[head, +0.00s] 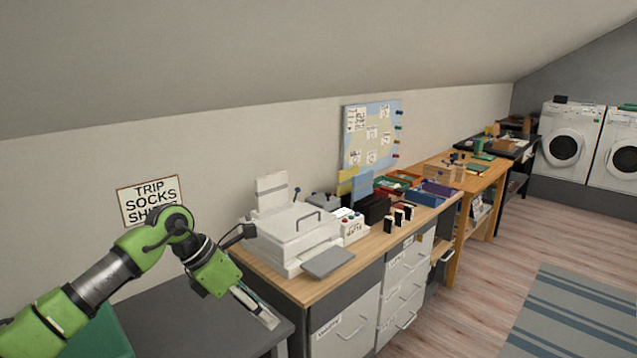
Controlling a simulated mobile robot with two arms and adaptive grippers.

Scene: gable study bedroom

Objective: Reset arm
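My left arm, green with a grey metal link, comes in from the lower left and bends down at its wrist. My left gripper (256,307) points down and to the right, above the dark grey table at the front edge of the wooden-topped counter. Its fingers are small and seen from the side, so I cannot tell whether they are open or hold anything. My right gripper is not in view.
The dark grey table (180,318) has a green item (100,335) at its left. The counter (295,287) bears a white printer-like machine (296,234), several black holders and coloured trays. Washers (568,145) stand far right. Open floor (470,290) and a striped rug (575,315) lie right.

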